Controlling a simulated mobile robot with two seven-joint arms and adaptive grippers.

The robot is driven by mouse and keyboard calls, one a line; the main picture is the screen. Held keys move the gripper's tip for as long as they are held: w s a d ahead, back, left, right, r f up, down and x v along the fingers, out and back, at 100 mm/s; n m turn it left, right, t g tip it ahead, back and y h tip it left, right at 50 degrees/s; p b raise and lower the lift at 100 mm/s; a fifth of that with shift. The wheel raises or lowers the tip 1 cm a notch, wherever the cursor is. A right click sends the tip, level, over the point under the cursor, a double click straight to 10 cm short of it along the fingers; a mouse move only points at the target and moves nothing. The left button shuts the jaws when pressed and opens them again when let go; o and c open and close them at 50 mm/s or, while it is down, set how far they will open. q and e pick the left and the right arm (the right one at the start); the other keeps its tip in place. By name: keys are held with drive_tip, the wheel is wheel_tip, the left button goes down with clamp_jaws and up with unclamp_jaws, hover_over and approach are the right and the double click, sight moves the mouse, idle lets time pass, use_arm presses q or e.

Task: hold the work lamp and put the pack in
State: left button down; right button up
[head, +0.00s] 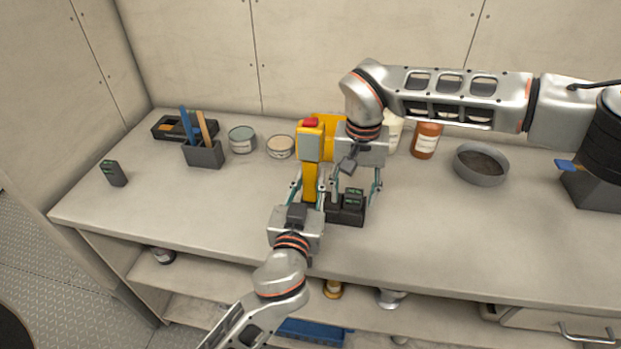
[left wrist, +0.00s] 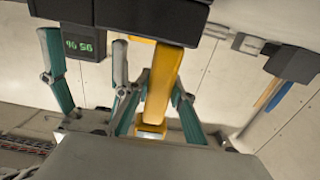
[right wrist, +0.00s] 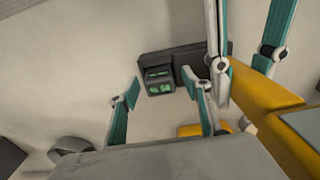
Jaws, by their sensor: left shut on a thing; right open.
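The yellow work lamp (head: 309,178) with a red top stands upright near the middle of the bench; its handle also shows in the left wrist view (left wrist: 164,85). My left gripper (head: 311,192) is shut on this handle. A dark pack with green displays (head: 355,196) sits in a black dock (head: 347,216) just right of the lamp; it also shows in the right wrist view (right wrist: 158,82). My right gripper (head: 354,185) is open, pointing down, with its fingers apart on either side of the pack. Whether they touch it is unclear. Another dark pack (head: 113,173) stands at the bench's left end.
Behind are a black tray (head: 165,128), a tool holder (head: 205,155), two tins (head: 242,139) (head: 280,148), and an orange-brown bottle (head: 425,141). A round grey bowl (head: 481,164) stands at right. The bench front left and front right is clear.

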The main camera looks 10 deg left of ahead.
sight(353, 194)
wheel_tip(353, 194, up, 12)
drive_tip(key=shift+s, duration=0.2)
idle(0.4)
use_arm(q)
drive_tip(key=c, duration=1.7)
unclamp_jaws()
drive_tip(key=s, duration=0.7)
drive_tip(key=shift+s, duration=0.25)
drive_tip(key=shift+s, duration=0.15)
use_arm(e)
drive_tip(key=shift+s+f, duration=0.1)
